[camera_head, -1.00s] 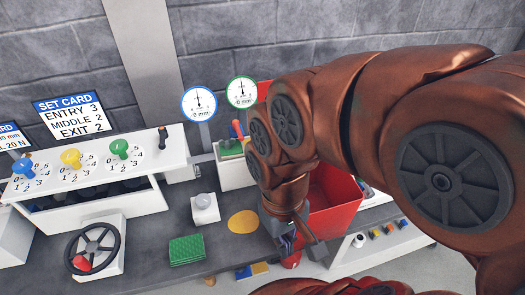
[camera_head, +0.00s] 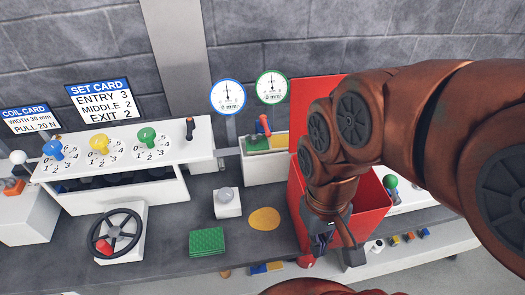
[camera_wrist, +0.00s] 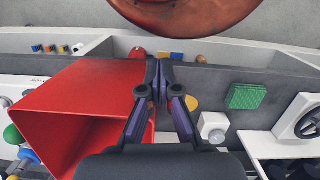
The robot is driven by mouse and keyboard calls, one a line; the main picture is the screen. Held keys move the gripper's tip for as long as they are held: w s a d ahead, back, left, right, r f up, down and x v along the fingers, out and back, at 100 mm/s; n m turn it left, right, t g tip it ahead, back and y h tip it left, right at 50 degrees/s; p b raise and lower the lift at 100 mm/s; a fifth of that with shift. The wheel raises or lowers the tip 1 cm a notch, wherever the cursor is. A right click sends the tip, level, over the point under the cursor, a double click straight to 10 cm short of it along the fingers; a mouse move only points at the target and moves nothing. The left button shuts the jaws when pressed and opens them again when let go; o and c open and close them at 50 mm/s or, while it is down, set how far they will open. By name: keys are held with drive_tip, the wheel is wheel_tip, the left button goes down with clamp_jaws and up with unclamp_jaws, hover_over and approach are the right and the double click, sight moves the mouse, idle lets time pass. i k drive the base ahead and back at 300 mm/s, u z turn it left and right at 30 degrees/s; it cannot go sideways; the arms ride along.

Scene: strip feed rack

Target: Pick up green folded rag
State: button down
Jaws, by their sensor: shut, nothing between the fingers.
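The green folded rag (camera_head: 207,241) lies flat near the front edge of the dark bench top, left of the yellow oval piece. In the wrist view the rag (camera_wrist: 246,96) is right of my fingers and apart from them. My gripper (camera_head: 330,240) hangs in front of the red bin, well to the right of the rag. In the wrist view my gripper (camera_wrist: 160,77) has its fingertips together, with nothing between them. The rag is fully visible in both views.
The red bin (camera_head: 376,205) stands beside my gripper. A yellow oval (camera_head: 264,218) and a white block with a grey knob (camera_head: 228,205) lie near the rag. A black handwheel (camera_head: 116,233) is left of it. The bench around the rag is mostly clear.

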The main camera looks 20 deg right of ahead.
sight(209, 242)
drive_tip(key=k, duration=1)
drive_tip(key=u, duration=2.35)
drive_tip(key=i, duration=1.5)
drive_tip(key=z, duration=1.9)
